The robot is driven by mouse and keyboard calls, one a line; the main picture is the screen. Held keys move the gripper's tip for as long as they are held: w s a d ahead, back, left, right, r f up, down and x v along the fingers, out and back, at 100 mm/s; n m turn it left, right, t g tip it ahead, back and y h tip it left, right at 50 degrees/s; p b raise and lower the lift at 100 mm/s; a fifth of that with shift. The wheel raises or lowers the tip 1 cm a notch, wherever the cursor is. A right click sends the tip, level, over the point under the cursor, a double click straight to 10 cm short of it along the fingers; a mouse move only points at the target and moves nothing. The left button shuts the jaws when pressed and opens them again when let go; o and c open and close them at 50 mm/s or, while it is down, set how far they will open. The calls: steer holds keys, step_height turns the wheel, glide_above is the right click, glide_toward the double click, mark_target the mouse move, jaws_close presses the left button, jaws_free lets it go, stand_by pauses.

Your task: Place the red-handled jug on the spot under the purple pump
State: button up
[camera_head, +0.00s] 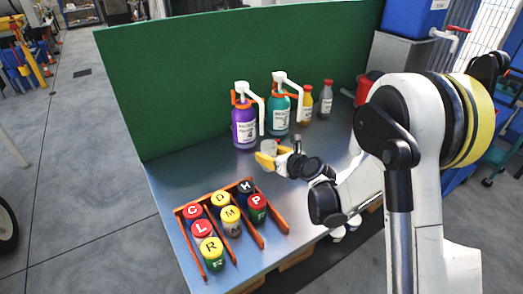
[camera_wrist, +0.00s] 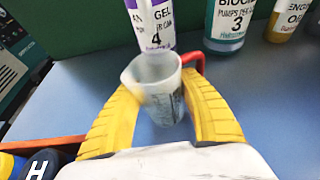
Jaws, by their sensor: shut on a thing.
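The red-handled jug (camera_wrist: 158,88) is a translucent measuring cup with dark markings; its red handle shows at its right in the wrist view. In the head view the jug (camera_head: 268,146) shows just below the end of the white spout of the purple pump bottle (camera_head: 244,128). My gripper (camera_head: 268,158), with yellow fingers, is shut on the jug, one finger on each side, in the wrist view (camera_wrist: 160,100). The purple bottle, labelled 4, also shows right behind the jug (camera_wrist: 152,22). The spot under the spout and the jug's base height cannot be made out.
A teal pump bottle (camera_head: 278,115), labelled 3, stands right of the purple one, then a yellow bottle (camera_head: 307,105) and a grey bottle (camera_head: 326,101). A green panel (camera_head: 200,80) closes the back. An orange rack (camera_head: 262,240) holds several lettered jars at the front left.

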steer(key=shift+w+a, duration=0.35)
steer(key=shift+w, duration=0.2)
steer(key=w+a, duration=0.1)
steer(key=w+a+b, duration=0.1)
steer(key=w, duration=0.1)
steer(key=shift+w+a+f, duration=0.1)
steer(key=shift+f+b, duration=0.45)
steer(key=shift+f, duration=0.3)
steer(key=shift+r, duration=0.1)
steer(key=o, duration=1.1)
